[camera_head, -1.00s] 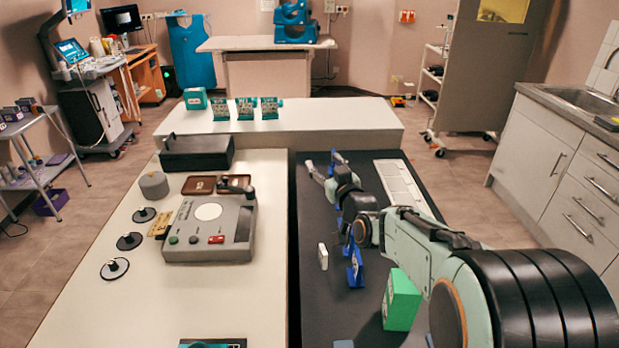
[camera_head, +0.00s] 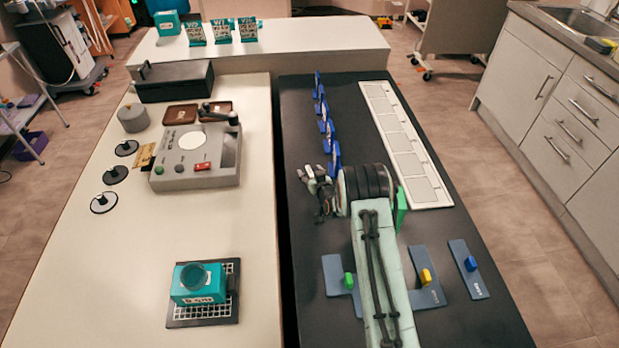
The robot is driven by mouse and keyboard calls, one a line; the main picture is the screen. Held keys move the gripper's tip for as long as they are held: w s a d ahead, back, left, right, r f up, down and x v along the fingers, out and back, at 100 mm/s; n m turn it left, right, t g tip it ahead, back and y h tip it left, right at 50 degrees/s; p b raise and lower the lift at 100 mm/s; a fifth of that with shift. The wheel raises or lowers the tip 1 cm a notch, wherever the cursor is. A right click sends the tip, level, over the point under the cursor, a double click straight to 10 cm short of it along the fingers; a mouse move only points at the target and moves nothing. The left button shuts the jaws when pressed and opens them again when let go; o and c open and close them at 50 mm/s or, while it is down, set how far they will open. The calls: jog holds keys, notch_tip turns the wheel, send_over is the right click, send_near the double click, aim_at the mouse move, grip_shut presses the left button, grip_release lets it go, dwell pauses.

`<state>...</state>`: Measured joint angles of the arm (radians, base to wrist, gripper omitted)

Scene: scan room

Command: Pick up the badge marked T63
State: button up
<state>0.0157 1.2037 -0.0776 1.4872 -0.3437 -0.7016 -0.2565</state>
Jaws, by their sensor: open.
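No marking T63 can be read in this view, so I cannot tell which piece is that badge. Several upright blue holders (camera_head: 335,157) stand in a row on the dark table top, with small pale parts on some that are too small to make out. My gripper (camera_head: 304,177) is open, pointing left, just nearer than the closest blue holder and by the left edge of the dark top. Nothing shows between its fingers. My wrist and forearm hide part of the dark top behind and below them.
A white strip of empty-looking panels (camera_head: 403,140) lies along the right. A green block (camera_head: 401,208) is partly behind my arm. Plates with green, yellow and blue knobs (camera_head: 468,268) lie in front. The left table holds a grey console (camera_head: 197,165) and a teal device (camera_head: 198,287).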

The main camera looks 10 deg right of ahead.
jog(key=shift+w+a+f, duration=0.1)
jog(key=shift+w+f, duration=0.05)
jog(key=shift+w, duration=0.25)
grip_shut()
